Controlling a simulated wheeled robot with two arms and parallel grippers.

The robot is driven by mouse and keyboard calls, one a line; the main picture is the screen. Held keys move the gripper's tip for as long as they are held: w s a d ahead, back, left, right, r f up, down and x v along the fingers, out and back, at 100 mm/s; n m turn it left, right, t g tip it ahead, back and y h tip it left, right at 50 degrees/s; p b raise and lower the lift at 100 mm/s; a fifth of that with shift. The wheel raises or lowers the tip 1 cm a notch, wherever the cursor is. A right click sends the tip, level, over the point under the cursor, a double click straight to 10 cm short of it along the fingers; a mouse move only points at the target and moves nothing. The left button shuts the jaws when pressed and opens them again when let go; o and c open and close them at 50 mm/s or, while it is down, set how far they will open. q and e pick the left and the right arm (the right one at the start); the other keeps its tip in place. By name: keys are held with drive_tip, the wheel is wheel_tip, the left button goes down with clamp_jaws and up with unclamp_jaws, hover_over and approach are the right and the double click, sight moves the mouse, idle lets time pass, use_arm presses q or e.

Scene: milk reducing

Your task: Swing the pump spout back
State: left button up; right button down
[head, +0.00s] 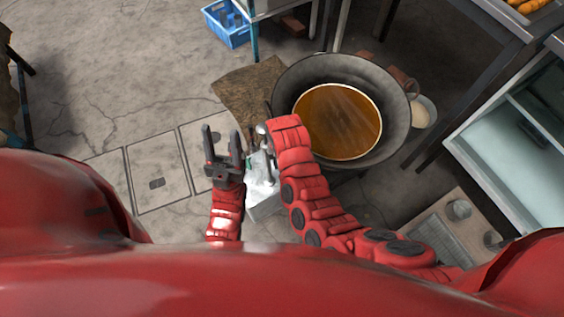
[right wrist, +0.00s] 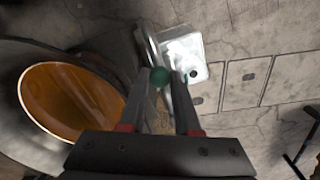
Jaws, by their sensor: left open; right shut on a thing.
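The pump (head: 262,168) is a pale, whitish box with a metal pipe on top, standing on the floor left of the wok. Its pale body also shows in the right wrist view (right wrist: 190,52). My right gripper (right wrist: 164,76) is shut on the pump's metal spout, with a small green part between the fingers. In the head view, my right forearm hides most of that grip. My left gripper (head: 222,145) is open and empty, just left of the pump, with its fingers pointing away from me.
A brown mat (head: 245,88) lies behind. A blue crate (head: 228,28) stands at the back. Metal shelving (head: 500,150) blocks the right.

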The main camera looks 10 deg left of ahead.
drive_tip(key=c, duration=0.6)
unclamp_jaws()
drive_tip(key=shift+a, duration=0.15)
drive_tip(key=shift+r, duration=0.1)
wheel_tip(320, 180, up, 4)
drive_tip(key=shift+r+b, duration=0.2)
drive_tip(key=shift+b, duration=0.6)
wheel_tip(320, 180, up, 13)
drive_tip(key=p, duration=0.5)
drive_tip(key=shift+f, duration=0.15)
